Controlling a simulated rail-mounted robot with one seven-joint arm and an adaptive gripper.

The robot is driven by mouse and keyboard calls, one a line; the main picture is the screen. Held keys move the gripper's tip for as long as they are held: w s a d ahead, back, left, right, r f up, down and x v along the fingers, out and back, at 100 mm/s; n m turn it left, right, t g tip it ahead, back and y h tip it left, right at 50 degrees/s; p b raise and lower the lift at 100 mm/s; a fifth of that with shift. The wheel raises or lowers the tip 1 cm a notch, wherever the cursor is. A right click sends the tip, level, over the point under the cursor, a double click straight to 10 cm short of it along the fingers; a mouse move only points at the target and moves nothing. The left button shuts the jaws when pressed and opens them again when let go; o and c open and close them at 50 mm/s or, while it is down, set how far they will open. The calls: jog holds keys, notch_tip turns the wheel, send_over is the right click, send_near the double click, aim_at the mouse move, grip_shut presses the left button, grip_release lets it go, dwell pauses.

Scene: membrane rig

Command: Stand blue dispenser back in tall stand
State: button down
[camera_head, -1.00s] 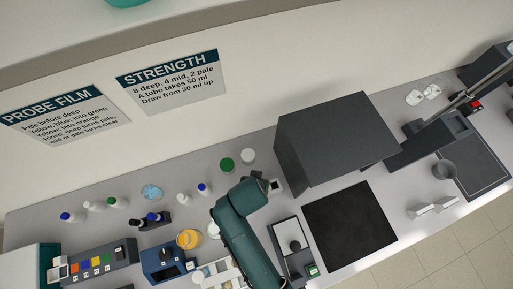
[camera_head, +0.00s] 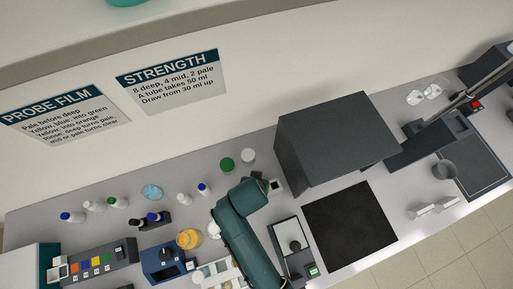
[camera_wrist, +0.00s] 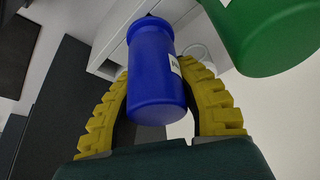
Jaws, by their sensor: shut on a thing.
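My gripper (camera_wrist: 157,68) has its yellow ribbed fingers closed around a blue dispenser (camera_wrist: 155,85), a rounded blue cylinder with a pale label on its side, in the wrist view. In the head view my gripper (camera_head: 265,184) is beside a small white piece with a dark square top (camera_head: 277,185); the dispenser is hidden there by my arm. A white boxy structure (camera_wrist: 112,45) lies behind the dispenser in the wrist view. It may be the tall stand, but I cannot tell for sure, nor whether the dispenser touches it.
A large green object (camera_wrist: 275,35) is close at the right in the wrist view. A green-topped container (camera_head: 227,164) and a white one (camera_head: 248,155) stand behind my arm. A big dark grey box (camera_head: 335,140) and black mat (camera_head: 349,228) are to the right.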

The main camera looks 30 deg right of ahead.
jog(key=c, duration=0.8)
grip_release()
jog(key=v, duration=1.2)
